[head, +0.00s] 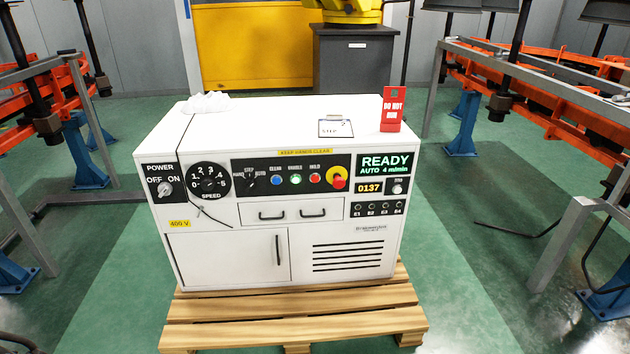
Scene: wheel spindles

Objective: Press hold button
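The hold button (315,178) is a small red round button under a "HOLD" label on the black panel of a white control cabinet (210,258). A green button (296,179) and a blue button (276,180) sit to its left. A larger red emergency-stop knob on a yellow base (338,178) sits just to its right. The display (385,164) reads "READY AUTO 4 m/min". A counter (369,188) reads 0137. My gripper is not in view.
The cabinet stands on a wooden pallet (290,335). A red "DO NOT RUN" sign (393,108), a card (336,129) and a crumpled white cloth (207,103) lie or stand on top. Orange-railed frames flank both sides.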

